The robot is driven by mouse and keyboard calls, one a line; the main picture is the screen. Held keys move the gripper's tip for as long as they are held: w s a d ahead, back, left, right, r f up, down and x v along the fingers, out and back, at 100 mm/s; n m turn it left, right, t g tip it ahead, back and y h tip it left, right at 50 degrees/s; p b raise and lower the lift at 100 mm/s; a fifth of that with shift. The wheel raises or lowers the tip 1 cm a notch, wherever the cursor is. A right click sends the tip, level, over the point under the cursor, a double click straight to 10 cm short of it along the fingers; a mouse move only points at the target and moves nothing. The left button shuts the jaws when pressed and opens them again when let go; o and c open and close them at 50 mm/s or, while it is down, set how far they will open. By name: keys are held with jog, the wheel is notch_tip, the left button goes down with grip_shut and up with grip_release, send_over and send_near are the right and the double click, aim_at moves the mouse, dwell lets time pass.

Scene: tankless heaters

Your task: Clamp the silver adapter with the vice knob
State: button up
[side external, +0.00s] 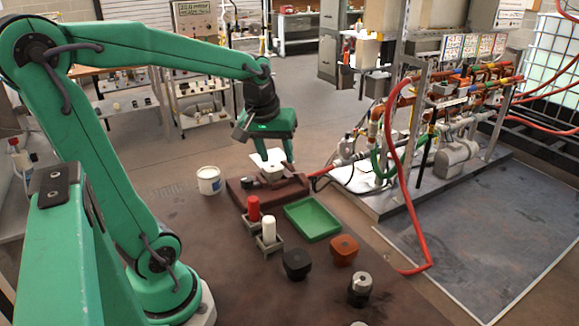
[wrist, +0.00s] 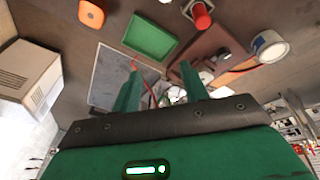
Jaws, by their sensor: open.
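The dark red-brown vice (side external: 284,196) sits on the brown table. It also shows in the wrist view (wrist: 205,48). A pale, silvery piece (side external: 272,169) sits at the vice, just under my gripper; I cannot tell for sure whether it is the silver adapter. A small dark round part (side external: 250,181) at the vice's left end looks like the vice knob. My gripper (side external: 275,159) points down over the vice with its fingers apart, and the wrist view shows both fingers (wrist: 160,85) spread. Finger contact with the pale piece cannot be told.
A green tray (side external: 313,219), red cylinder (side external: 254,209), white cylinder (side external: 269,228), black block (side external: 297,264), orange block (side external: 344,250) and silver-and-black cylinder (side external: 360,288) stand in front of the vice. A white tub (side external: 208,181) stands left. A red hose (side external: 390,160) rises at right.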

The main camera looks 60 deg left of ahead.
jog(key=w+a+f+n+g, duration=0.2)
jog(key=a+f+n, duration=0.35)
jog(key=a, duration=0.45)
jog(key=n+g+h, duration=0.1)
jog(key=n, duration=0.6)
send_over(247, 178)
jog(key=shift+m, duration=0.25)
notch_tip(247, 178, down, 6)
jog(key=shift+s+r, duration=0.1)
jog(key=shift+r, duration=0.05)
jog(key=shift+f, duration=3.9)
jog(key=c, duration=0.7)
